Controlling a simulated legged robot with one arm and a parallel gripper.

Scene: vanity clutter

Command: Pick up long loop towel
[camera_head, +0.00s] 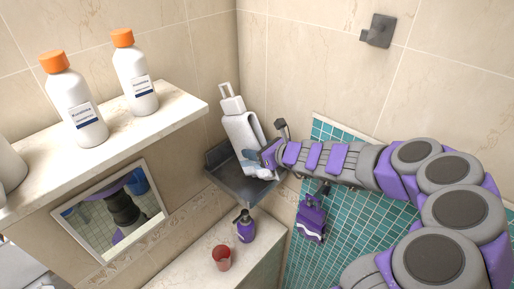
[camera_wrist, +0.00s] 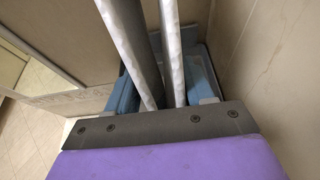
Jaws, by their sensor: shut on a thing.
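The arm hides part of the contact. In the wrist view the two long fingers of my gripper (camera_wrist: 161,100) lie close together, with blue-grey surfaces beyond them. What lies between the fingertips is not clear.
A dark corner tray (camera_head: 228,179) is beneath the white piece. A purple, white-striped piece (camera_head: 311,221) hangs at the teal tiles. A purple bottle (camera_head: 245,227) and red cup (camera_head: 221,257) stand below. Two orange-capped bottles (camera_head: 76,106) (camera_head: 135,78) stand on a ledge.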

